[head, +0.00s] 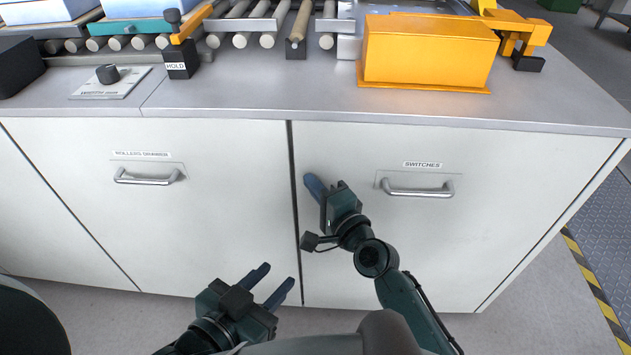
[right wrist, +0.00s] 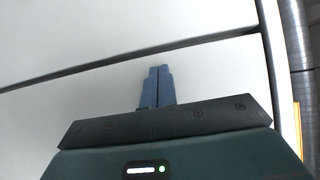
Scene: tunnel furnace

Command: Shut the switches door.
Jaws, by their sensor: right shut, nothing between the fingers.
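The switches door (head: 520,220) is a white cabinet front with a "SWITCHES" label (head: 422,165) and a silver bar handle (head: 418,190). It looks flush with the front beside it, with a thin dark gap along its left edge. My right gripper (head: 313,184) is shut and empty, its fingertips at the door's upper left part, left of the handle. The right wrist view shows its closed blue fingers (right wrist: 157,86) against a white panel; whether they touch it I cannot tell. My left gripper (head: 274,280) is open and empty, low in front of the cabinet.
The rollers drawer front (head: 220,225) with its handle (head: 147,178) is to the left. Above is the grey countertop (head: 260,92) with a yellow box (head: 428,52), a black HOLD lever base (head: 181,62) and a knob (head: 107,75). Floor is free at the right.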

